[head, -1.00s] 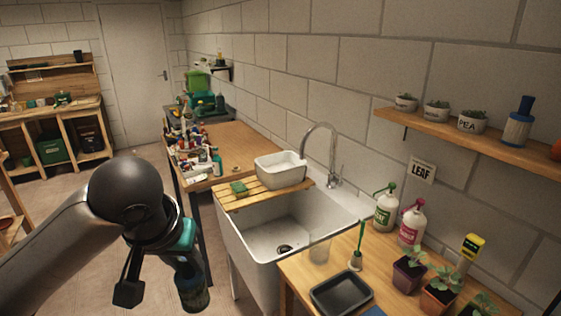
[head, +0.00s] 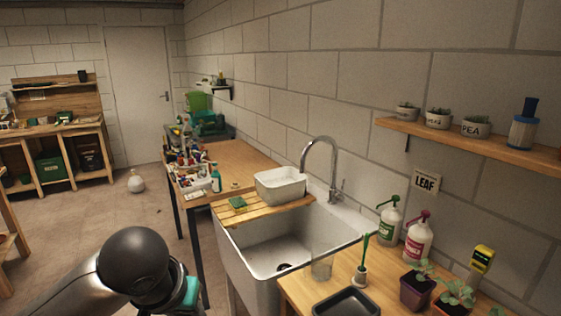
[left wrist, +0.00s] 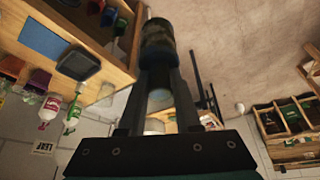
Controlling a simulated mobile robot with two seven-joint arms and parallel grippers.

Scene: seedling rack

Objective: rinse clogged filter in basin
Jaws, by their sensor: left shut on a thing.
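My left gripper (left wrist: 160,80) is shut on a dark, grimy cylindrical filter (left wrist: 158,38) in the left wrist view. In the head view only my arm and a teal band show at the bottom left; the fingers and filter are out of frame. The white sink basin (head: 262,258) stands to the right of my arm, empty except for its dark drain. A curved metal tap (head: 318,142) rises behind it. My right gripper is not in view.
A slatted board (head: 262,208) across the basin's far end carries a white tub (head: 280,185) and a green sponge (head: 237,203). Bottles, a black tray (head: 352,303) and seedlings fill the right counter. A blue-topped filter (head: 522,130) stands on the shelf.

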